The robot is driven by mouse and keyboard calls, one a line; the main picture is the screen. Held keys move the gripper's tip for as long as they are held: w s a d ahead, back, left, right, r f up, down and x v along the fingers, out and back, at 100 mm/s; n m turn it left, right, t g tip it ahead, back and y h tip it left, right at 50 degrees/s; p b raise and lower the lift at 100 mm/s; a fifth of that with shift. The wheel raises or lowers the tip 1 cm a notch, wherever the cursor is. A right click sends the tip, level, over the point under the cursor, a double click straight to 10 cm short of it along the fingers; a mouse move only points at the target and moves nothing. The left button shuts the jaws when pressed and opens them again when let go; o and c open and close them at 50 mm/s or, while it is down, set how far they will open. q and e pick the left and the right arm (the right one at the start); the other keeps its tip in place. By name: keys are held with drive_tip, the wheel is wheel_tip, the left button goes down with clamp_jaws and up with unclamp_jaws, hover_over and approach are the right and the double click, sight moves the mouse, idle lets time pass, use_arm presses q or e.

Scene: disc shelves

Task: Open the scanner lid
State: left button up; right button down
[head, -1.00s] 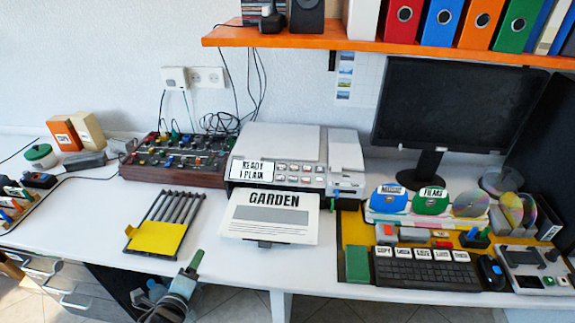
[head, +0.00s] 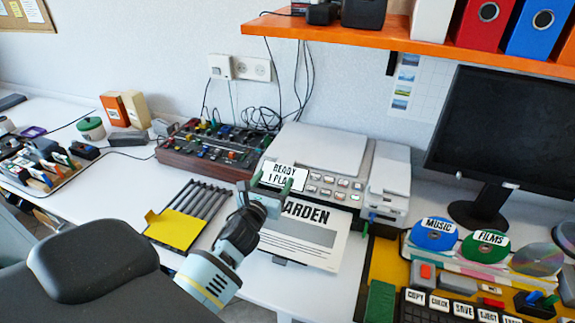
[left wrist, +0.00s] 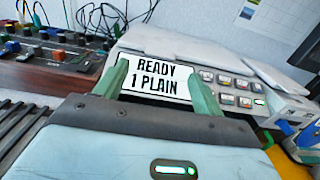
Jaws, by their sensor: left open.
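The scanner (head: 300,175) is a pale grey machine on the white desk, with a flat lid (head: 322,142) lying shut on its top. Its front panel has several buttons and a white display reading READY 1 PLAIN (head: 284,175). The scanner also shows in the left wrist view (left wrist: 215,62), with the display (left wrist: 158,76) framed between my fingers. My left gripper (head: 273,184) is open and empty, in front of the panel and over the paper marked GARDEN. In the left wrist view its green fingertips (left wrist: 160,78) stand apart. My right gripper is out of view.
A mixer (head: 215,148) with coloured knobs stands left of the scanner. A narrower grey unit (head: 388,183) adjoins its right side. The GARDEN sheet (head: 318,242) sticks out in front. An orange shelf (head: 380,40) hangs above and behind. Cables run along the wall.

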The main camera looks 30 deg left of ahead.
sight(284, 165)
use_arm(q)
drive_tip(key=x, duration=0.6)
drive_tip(key=shift+w, duration=0.75)
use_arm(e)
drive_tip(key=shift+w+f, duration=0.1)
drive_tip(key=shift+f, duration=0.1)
use_arm(q)
drive_tip(key=c, duration=1.3)
drive_tip(key=shift+c, duration=0.4)
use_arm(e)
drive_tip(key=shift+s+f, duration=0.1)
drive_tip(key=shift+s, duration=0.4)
use_arm(q)
drive_tip(key=shift+w+r, duration=0.1)
